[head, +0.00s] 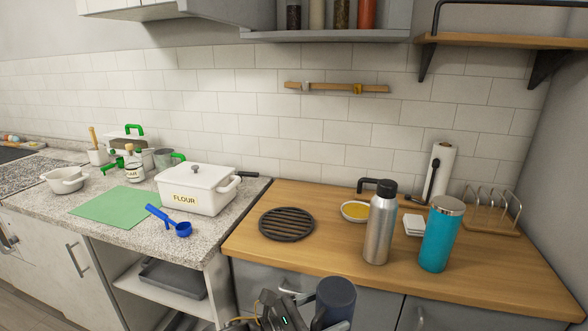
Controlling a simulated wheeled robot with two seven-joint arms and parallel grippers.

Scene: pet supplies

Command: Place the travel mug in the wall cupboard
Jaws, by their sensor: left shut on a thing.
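The travel mug (336,295) is a dark navy cylinder at the bottom centre of the head view, upright or nearly so, in front of the wooden counter's edge. My left gripper (318,318) is shut on it, and the lower part of the mug is cut off by the frame and the gripper. The grey wall cupboard (330,36) is at the top, cropped by the frame; its visible bottom holds several spice jars. I cannot see its upper part. My right gripper is not in view.
A steel bottle (379,225) and a teal tumbler (440,235) stand on the wooden counter (330,205), right of a black trivet (287,224). A wooden shelf (510,41) juts out at upper right. A white flour box (196,190) stands on the left counter.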

